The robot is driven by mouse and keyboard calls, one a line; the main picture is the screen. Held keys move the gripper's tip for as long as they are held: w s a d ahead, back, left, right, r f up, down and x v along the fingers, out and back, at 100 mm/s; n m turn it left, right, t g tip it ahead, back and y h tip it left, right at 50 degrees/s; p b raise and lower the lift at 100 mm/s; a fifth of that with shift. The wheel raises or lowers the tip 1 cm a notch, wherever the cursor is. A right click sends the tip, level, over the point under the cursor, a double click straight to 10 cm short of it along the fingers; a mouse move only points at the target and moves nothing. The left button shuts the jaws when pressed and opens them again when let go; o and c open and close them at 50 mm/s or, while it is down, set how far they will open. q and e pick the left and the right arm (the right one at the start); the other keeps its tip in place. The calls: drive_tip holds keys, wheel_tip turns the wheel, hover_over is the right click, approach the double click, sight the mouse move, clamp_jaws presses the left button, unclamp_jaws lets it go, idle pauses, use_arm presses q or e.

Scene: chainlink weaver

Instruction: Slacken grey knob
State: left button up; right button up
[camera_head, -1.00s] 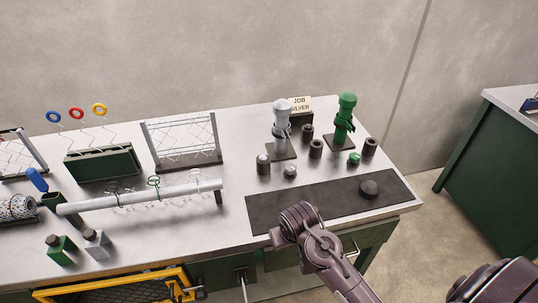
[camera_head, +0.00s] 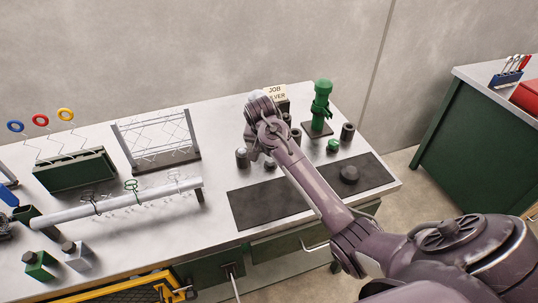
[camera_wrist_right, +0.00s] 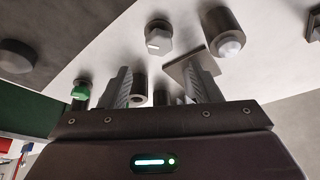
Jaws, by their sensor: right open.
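My right arm reaches over the bench in the head view, and its wrist hides the grey stand. In the right wrist view my right gripper (camera_wrist_right: 163,66) is open, with nothing between its fingers. A small grey knob-like piece (camera_wrist_right: 158,38) with a white mark lies on the bench beyond the fingertips, apart from them. A dark cylinder with a pale domed top (camera_wrist_right: 224,36) stands to its right; it shows in the head view too (camera_head: 242,158). The stand's square base plate (camera_wrist_right: 188,72) is partly hidden by the right finger. Any knob on the grey stand is hidden. My left gripper is out of view.
A green stand (camera_head: 320,105) rises right of my wrist, with a small green piece (camera_head: 333,146) and dark cylinders (camera_head: 347,132) near it. A dark mat (camera_head: 265,205) with a round black puck (camera_head: 349,174) lies in front. A rail (camera_head: 115,203) with hooks is left.

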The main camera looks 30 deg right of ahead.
drive_tip(key=p+x, duration=0.1)
drive_tip(key=x, duration=0.6)
drive_tip(key=shift+d+f, duration=0.1)
drive_tip(key=shift+f, duration=0.15)
drive_tip(key=c, duration=1)
drive_tip(key=shift+r+p, duration=0.1)
drive_tip(key=shift+p, duration=0.25)
